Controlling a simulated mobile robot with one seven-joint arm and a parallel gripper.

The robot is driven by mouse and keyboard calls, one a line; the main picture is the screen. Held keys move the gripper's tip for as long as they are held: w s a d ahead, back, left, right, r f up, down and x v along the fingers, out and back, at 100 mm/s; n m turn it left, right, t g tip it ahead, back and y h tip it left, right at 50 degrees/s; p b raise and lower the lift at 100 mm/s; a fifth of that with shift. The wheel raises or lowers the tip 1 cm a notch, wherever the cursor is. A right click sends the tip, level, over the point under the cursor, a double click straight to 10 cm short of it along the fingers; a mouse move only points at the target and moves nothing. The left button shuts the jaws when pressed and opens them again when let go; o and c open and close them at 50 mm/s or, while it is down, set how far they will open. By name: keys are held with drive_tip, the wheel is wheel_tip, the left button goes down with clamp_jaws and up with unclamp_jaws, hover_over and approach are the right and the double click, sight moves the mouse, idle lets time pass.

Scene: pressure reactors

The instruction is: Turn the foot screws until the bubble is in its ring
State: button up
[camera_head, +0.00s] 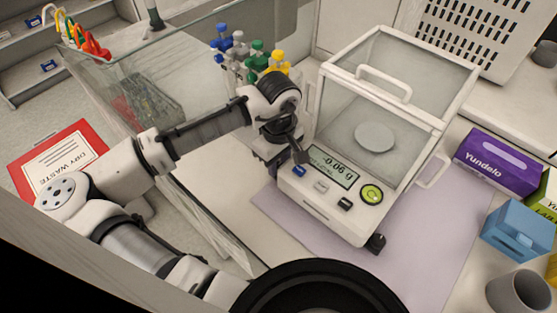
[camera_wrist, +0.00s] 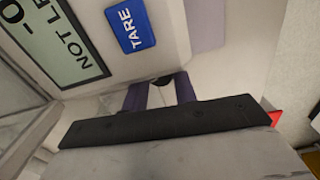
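The balance (camera_head: 320,205) is a white box with a glass draft shield, a round pan (camera_head: 375,137) and a display (camera_head: 332,167) reading about -0.06 g. In the wrist view the display (camera_wrist: 62,38) shows part of "NOT LE…". A round yellow-green level vial (camera_head: 371,194) with a dark ring sits at its front right; the bubble's place is too small to tell. A black foot screw (camera_head: 376,243) shows under the front right corner. My gripper (camera_wrist: 161,92) is low at the left front corner, fingers apart around a dark rounded part (camera_wrist: 162,80), probably the other foot screw. Contact is unclear.
The balance stands on a lilac mat (camera_head: 420,245). Blue and purple boxes (camera_head: 518,232) (camera_head: 497,163) and a grey cup (camera_head: 518,292) are at right. A rack with coloured-topped items (camera_head: 255,62) and a glass-walled tank (camera_head: 150,90) stand behind my arm.

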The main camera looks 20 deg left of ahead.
drive_tip(key=c, duration=0.3)
drive_tip(key=shift+n, duration=0.8)
drive_tip(key=shift+c, duration=0.2)
drive_tip(key=o, duration=1)
drive_tip(key=shift+c, duration=0.2)
drive_tip(key=shift+r, duration=0.1)
wheel_tip(320, 180, up, 14)
drive_tip(key=b, duration=0.1)
drive_tip(key=shift+f, duration=0.2)
